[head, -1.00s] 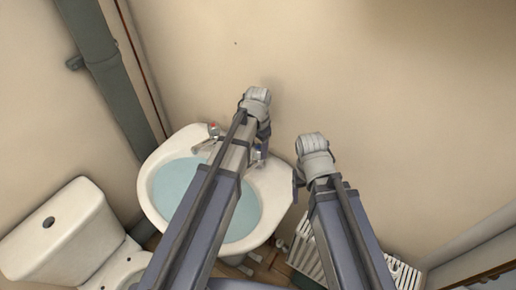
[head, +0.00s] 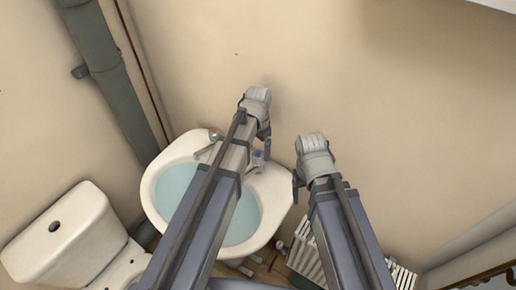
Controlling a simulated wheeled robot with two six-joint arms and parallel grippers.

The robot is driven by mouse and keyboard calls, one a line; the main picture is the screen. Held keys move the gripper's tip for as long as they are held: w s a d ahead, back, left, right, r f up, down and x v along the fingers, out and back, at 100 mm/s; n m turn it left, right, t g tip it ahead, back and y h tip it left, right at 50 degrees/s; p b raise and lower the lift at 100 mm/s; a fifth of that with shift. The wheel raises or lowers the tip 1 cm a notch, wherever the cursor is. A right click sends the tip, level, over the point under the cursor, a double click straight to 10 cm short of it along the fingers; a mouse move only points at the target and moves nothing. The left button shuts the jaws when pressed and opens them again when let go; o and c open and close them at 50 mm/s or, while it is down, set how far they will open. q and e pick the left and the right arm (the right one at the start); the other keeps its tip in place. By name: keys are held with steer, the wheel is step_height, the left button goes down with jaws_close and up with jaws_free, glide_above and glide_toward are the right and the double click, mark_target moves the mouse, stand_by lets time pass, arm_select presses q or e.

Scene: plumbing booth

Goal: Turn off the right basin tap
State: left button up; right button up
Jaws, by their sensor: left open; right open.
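The white basin (head: 272,190) against the wall holds bluish water (head: 176,182). The left basin tap (head: 211,140) has a red-marked top and sits on the basin's back rim. The right basin tap (head: 258,157) has a blue-marked top and shows just right of my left arm, which hides part of it. My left gripper (head: 263,136) is open, above and very near the right tap; I cannot tell whether it touches it. My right gripper (head: 298,184) is open and empty near the basin's right edge. Both grippers are partly hidden by their own wrists.
A white toilet (head: 65,232) stands left of the basin. A grey-green pipe (head: 108,85) runs down the wall at left. A white radiator (head: 306,258) is low at right, partly behind my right arm. The wall (head: 400,120) above is bare.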

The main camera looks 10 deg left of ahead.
mark_target(258, 154)
arm_select(q)
step_height(258, 154, up, 4)
steer(key=p, duration=0.3)
steer(key=shift+r, duration=0.2)
steer(key=s+d+n+y, duration=0.1)
steer(key=s+d+n, duration=0.2)
steer(key=s, duration=1.2)
steer(key=d, duration=0.2)
steer(key=shift+s+d, duration=0.25)
steer(key=shift+d, duration=0.15)
